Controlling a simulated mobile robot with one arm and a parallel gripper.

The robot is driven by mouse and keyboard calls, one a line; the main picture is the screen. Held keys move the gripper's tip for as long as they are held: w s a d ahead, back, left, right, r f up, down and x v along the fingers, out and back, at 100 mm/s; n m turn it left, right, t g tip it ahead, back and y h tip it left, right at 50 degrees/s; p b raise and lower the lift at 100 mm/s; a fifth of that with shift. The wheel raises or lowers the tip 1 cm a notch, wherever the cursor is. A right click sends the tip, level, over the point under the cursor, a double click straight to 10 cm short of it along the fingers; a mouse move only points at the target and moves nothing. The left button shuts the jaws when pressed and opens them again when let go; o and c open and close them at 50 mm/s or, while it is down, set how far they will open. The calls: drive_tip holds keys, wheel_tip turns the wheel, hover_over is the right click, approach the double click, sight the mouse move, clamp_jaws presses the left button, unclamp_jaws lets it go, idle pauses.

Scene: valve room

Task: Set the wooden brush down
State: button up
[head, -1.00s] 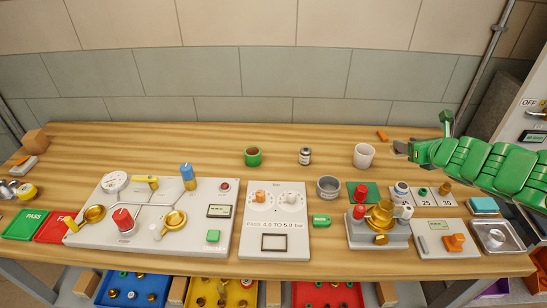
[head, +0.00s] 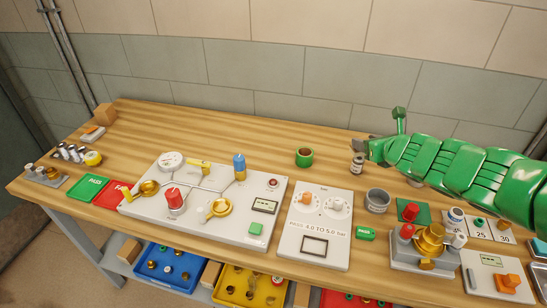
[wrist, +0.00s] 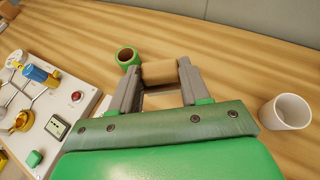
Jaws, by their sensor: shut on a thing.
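The wooden brush (wrist: 160,72) shows in the wrist view as a short tan wooden piece between the two grey fingers of my gripper (wrist: 159,84). My gripper is shut on it, above the bench top.
The wooden bench (head: 130,130) has bare wood along its back left. A white mug (wrist: 286,111) stands to the right in the wrist view. The valve panel (head: 150,207) and the dial panel (head: 313,245) lie in front.

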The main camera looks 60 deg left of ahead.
drive_tip(key=s+a+n+g, duration=0.1)
drive_tip(key=s+a+g, duration=0.1)
drive_tip(key=s+a, duration=0.6)
drive_tip(key=s+a+n+g, duration=0.15)
drive_tip(key=s+a, duration=0.25)
drive_tip(key=s, duration=0.7)
drive_tip(key=shift+t, duration=0.25)
drive_tip(key=w+a+f, duration=0.1)
drive_tip(key=a+f, duration=0.2)
drive_tip(key=a, duration=0.1)
drive_tip(key=w+a+f, duration=0.2)
drive_tip(key=a+f, duration=0.1)
drive_tip(key=a, duration=0.1)
drive_tip(key=w+a+f, duration=0.2)
drive_tip(key=a+f, duration=0.2)
drive_tip(key=shift+w+a+f, duration=0.1)
drive_tip(key=shift+a, duration=0.15)
drive_tip(key=shift+a+f, duration=0.25)
drive_tip(key=shift+f, duration=1.55)
drive_tip(key=o, duration=1.1)
drive_tip(key=shift+f, duration=0.15)
drive_tip(key=shift+c, duration=0.2)
